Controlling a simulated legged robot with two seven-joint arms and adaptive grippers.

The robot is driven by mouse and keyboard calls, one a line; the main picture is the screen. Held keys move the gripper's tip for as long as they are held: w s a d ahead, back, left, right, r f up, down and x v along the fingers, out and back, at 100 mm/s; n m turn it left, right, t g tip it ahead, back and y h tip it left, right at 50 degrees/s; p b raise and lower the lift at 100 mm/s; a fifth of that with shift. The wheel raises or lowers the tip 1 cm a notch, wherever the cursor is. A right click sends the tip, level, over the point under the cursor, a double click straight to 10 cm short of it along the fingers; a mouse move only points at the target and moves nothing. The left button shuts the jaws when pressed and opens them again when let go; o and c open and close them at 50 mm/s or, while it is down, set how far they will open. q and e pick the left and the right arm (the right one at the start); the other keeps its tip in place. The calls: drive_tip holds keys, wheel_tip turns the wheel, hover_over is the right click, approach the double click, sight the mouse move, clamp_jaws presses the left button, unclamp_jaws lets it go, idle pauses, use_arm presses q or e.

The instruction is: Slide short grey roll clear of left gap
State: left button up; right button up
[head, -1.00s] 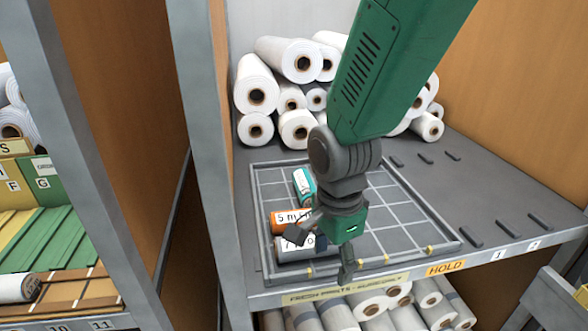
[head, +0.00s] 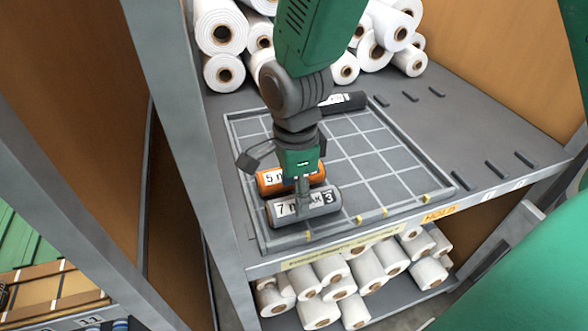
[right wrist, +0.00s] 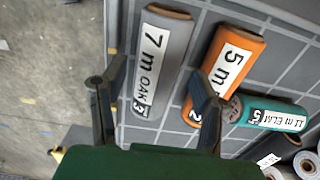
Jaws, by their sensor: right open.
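The short grey roll (head: 290,207), labelled 7 m OAK 3, lies at the front left of the gridded tray (head: 395,185). In the right wrist view the grey roll (right wrist: 163,62) points into the space between the two fingers. My right gripper (head: 275,180) is open over the front left of the tray; it also shows in the right wrist view (right wrist: 156,98). One finger crosses in front of the grey roll in the head view; I cannot tell whether it touches. The orange roll (head: 270,182) lies just behind the grey one. My left gripper is out of view.
A teal roll (right wrist: 272,113) lies beyond the orange roll. A black roll (head: 343,102) is at the tray's back. White rolls fill the back of the shelf and the shelf below. The tray's middle and right cells are clear. A grey post (head: 185,130) stands left.

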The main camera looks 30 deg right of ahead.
sight(333, 189)
drive_tip(key=f, duration=0.2)
drive_tip(key=d+f, duration=0.1)
drive_tip(key=shift+s+f, duration=0.2)
drive_tip(key=shift+f, duration=0.15)
drive_tip(key=shift+w+d+f, duration=0.1)
drive_tip(key=shift+d+f, duration=0.05)
drive_tip(key=shift+f, duration=0.25)
drive_tip(key=shift+a, duration=0.3)
drive_tip(key=shift+a+r, duration=0.1)
drive_tip(key=shift+a, duration=0.1)
drive_tip(key=c, duration=1)
drive_tip(key=shift+s+d, duration=0.2)
drive_tip(key=shift+d, duration=0.7)
drive_tip(key=shift+s+d, duration=0.2)
drive_tip(key=shift+d, duration=0.7)
drive_tip(key=shift+s+d, duration=0.25)
drive_tip(key=shift+d, duration=0.65)
drive_tip(key=shift+s+d, duration=0.2)
drive_tip(key=shift+d, duration=0.65)
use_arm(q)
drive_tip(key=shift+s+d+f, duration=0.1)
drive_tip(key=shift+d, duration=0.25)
use_arm(e)
drive_tip(key=shift+s+d, duration=0.15)
drive_tip(key=shift+d, duration=0.55)
drive_tip(key=shift+s+d, duration=0.15)
drive_tip(key=shift+d, duration=0.55)
